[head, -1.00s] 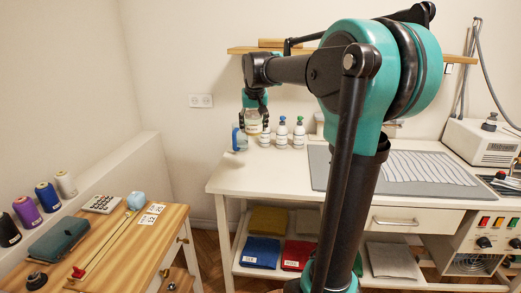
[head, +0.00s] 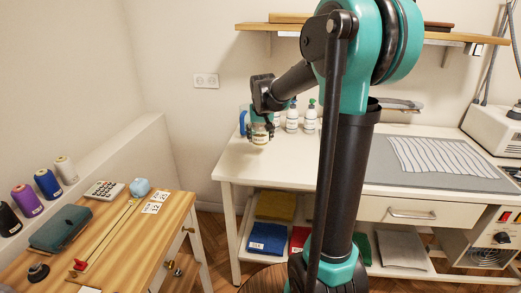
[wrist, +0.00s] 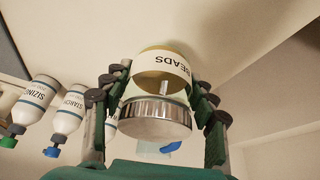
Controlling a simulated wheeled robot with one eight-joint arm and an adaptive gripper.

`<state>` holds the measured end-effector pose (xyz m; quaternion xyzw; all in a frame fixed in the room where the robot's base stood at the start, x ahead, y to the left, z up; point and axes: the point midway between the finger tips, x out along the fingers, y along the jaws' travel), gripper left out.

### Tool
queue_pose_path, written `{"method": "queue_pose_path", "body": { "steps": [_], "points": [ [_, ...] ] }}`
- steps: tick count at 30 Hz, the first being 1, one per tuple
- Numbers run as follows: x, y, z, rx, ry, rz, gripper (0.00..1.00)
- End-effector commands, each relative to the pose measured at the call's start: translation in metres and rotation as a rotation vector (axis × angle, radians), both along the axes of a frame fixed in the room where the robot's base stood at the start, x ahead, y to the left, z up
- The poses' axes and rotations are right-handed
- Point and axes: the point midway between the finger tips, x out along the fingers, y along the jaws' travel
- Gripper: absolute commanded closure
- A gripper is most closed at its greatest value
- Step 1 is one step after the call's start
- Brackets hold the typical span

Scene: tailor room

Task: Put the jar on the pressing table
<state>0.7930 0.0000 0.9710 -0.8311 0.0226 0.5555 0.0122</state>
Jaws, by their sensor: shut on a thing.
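The jar (wrist: 163,70) is labelled BEADS and has a silver metal lid. My gripper (wrist: 158,105) is shut on it, with fingers on both sides, in the wrist view. In the head view my gripper (head: 261,122) holds the jar (head: 260,138) low over the left part of the white pressing table (head: 265,172). The jar looks roughly upright. I cannot tell whether its base touches the tabletop.
A blue-handled jug (head: 243,122) stands just behind my gripper. White bottles (head: 292,122) stand to its right at the back. A grey mat with striped cloth (head: 440,157) covers the right. The front left tabletop is clear.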

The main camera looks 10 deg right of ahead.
Motion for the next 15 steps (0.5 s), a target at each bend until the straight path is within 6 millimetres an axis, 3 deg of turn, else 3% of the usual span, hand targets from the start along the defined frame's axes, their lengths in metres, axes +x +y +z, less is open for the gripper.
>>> {"method": "queue_pose_path", "body": {
  "steps": [15],
  "points": [
    [0.000, 0.000, -0.057, 0.000, 0.000, 0.000, 0.78]
  ]
}}
